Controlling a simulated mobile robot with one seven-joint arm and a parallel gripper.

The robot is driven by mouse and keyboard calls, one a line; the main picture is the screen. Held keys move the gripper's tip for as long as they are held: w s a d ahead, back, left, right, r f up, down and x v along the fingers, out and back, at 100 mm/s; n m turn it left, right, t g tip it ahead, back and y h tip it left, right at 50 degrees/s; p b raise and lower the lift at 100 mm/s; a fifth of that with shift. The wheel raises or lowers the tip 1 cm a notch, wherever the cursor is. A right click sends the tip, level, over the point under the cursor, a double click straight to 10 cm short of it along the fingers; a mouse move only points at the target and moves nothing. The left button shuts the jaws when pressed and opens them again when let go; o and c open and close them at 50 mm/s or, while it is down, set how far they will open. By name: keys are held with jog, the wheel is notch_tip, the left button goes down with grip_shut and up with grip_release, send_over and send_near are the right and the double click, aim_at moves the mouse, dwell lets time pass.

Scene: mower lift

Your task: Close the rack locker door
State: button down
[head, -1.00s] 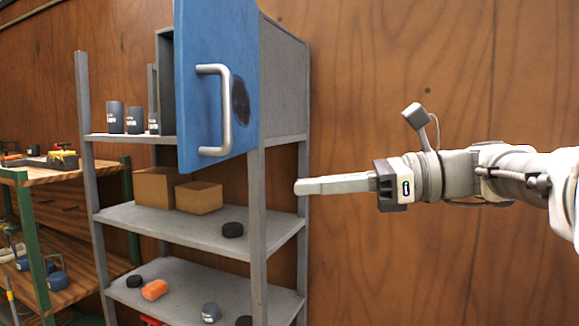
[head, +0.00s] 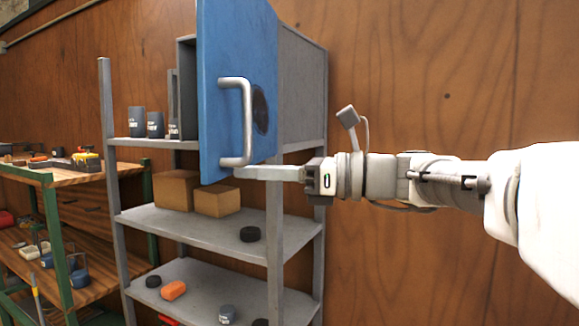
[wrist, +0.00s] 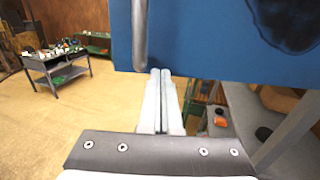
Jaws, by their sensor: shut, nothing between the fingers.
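The blue locker door (head: 219,100) stands open on the grey rack's locker (head: 300,90), swung out towards me. Its silver bar handle (head: 247,125) is on the face I see. In the head view my gripper (head: 238,173) is shut and empty, its fingertips at the door's lower right corner, below the handle. In the wrist view the fingertips (wrist: 160,73) meet the lower edge of the blue door (wrist: 215,40), just right of the handle's lower end (wrist: 139,45). I cannot tell whether they touch the door.
The grey rack's shelf (head: 200,228) below holds two cardboard boxes (head: 195,194) and a black puck (head: 250,234). Dark cups (head: 137,122) stand left of the locker. A wooden workbench (head: 80,175) is at the left. The wooden wall (head: 430,80) runs behind.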

jog(key=shift+w+a, duration=0.1)
jog(key=shift+a, duration=0.4)
